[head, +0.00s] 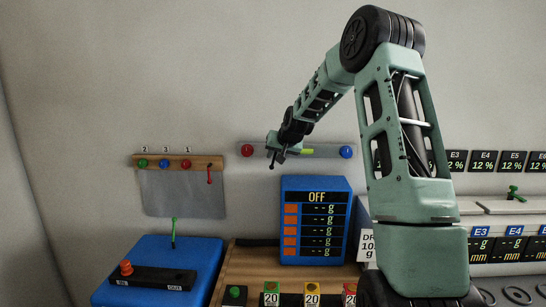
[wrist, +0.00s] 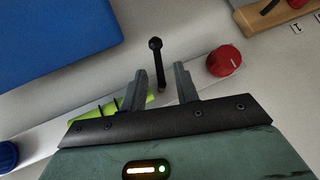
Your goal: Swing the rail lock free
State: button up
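A pale metal rail (head: 325,150) is fixed to the wall, with a red knob (head: 247,150) at its left end and a blue knob (head: 347,152) at its right end. A black lever with a rounded end (wrist: 157,62) stands at the rail in the wrist view; I take it for the rail lock. My gripper (head: 275,158) is in front of the rail near the red knob. In the wrist view its two fingers (wrist: 159,85) are apart, with the lever's base between them and a gap visible on both sides. Contact cannot be told. A yellow-green piece (wrist: 108,107) lies along the rail, partly behind a finger.
A blue scale display (head: 316,220) reading OFF stands below the rail. A wooden board (head: 205,161) with colored knobs, a red hook (head: 209,175) and a hanging grey sheet (head: 180,195) is to the left. A blue box (head: 195,257) stands lower left.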

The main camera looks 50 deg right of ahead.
aim_at(273, 161)
jog(key=p+x, duration=0.1)
jog(key=x, duration=0.3)
jog(key=shift+w+d+f, duration=0.1)
jog(key=shift+w+f, duration=0.05)
jog(key=shift+f, duration=0.05)
grip_shut()
